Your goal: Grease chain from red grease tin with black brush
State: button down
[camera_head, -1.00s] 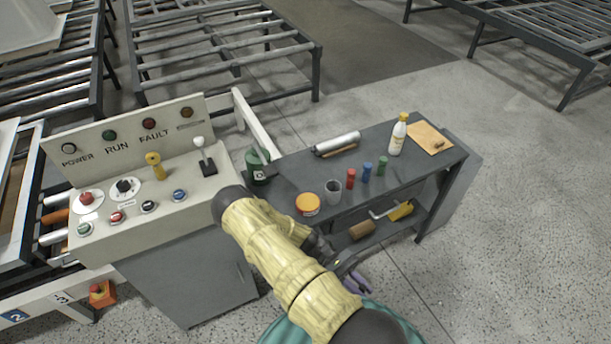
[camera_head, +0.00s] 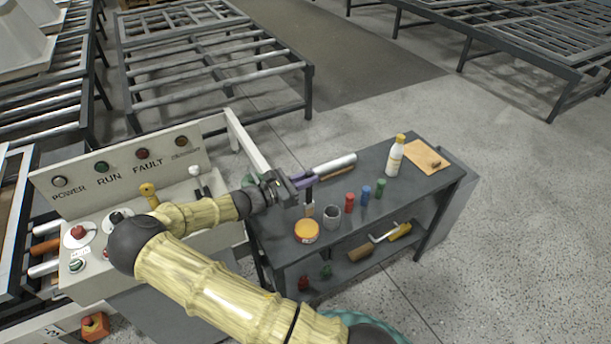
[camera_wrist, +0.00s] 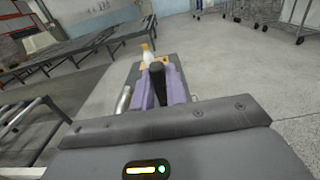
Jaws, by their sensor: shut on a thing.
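My gripper (camera_head: 305,183) has purple fingers and is shut on the black handle of a brush (camera_head: 309,208), above the left part of the grey bench top. The brush hangs upright with its pale bristle end down, behind the orange-lidded tub; I cannot tell if it touches the top. In the wrist view the black handle (camera_wrist: 157,85) stands between the purple fingers (camera_wrist: 160,90). A small red container (camera_head: 303,283) is on the lower shelf; I cannot tell if it is the grease tin. I cannot make out a chain.
On the bench (camera_head: 430,190) stand an orange-lidded tub (camera_head: 307,231), a grey cup (camera_head: 332,217), red, blue and green cylinders (camera_head: 366,193), a white bottle (camera_head: 396,157) and a silver roll (camera_head: 336,164). The control panel (camera_head: 120,160) is at left.

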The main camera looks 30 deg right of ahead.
aim_at(306, 196)
jog(key=shift+f, duration=0.1)
dwell(0.3)
notch_tip(306, 196, down, 6)
jog(key=b, duration=0.5)
jog(key=shift+b, duration=0.35)
jog(key=shift+f, duration=0.5)
dwell(2.7)
notch_tip(306, 196, up, 7)
jog(key=p, duration=0.6)
jog(key=shift+r, duration=0.15)
jog(key=shift+a, duration=0.1)
dwell(0.9)
